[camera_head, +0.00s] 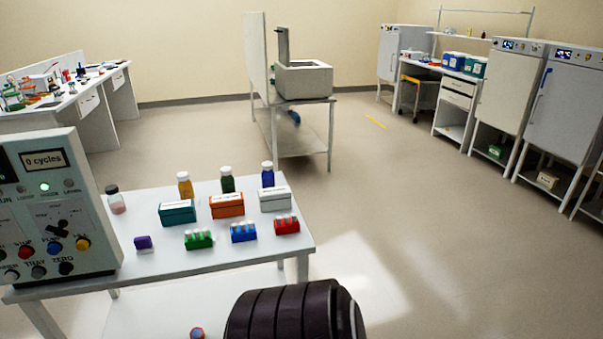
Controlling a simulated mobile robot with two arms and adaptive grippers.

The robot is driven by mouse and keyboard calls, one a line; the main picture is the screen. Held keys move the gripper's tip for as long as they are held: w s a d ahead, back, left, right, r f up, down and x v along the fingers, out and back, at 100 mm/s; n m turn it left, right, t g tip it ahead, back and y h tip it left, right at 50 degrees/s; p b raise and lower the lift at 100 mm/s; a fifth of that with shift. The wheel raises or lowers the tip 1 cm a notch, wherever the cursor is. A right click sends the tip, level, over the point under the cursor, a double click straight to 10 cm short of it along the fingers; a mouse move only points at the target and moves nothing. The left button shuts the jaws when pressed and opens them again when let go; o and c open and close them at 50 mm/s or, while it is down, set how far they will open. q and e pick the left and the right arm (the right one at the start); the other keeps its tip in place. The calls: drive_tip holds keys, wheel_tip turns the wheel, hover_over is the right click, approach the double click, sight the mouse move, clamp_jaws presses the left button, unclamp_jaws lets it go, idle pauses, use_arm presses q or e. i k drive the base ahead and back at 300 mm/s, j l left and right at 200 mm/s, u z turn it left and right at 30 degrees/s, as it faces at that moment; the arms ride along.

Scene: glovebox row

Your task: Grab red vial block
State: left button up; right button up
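The red vial block (286,226) stands upright on the white table, near its right front corner. A white box (274,199) is behind the red block.
The white table (170,264) also holds a teal box (178,212), an orange box (227,205), several capped bottles, a small purple item (143,243) and a control panel (55,205) at left. A sink stand (303,80) is behind. Floor to the right is open.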

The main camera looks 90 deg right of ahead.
sight(288, 225)
drive_tip(key=z, duration=2.65)
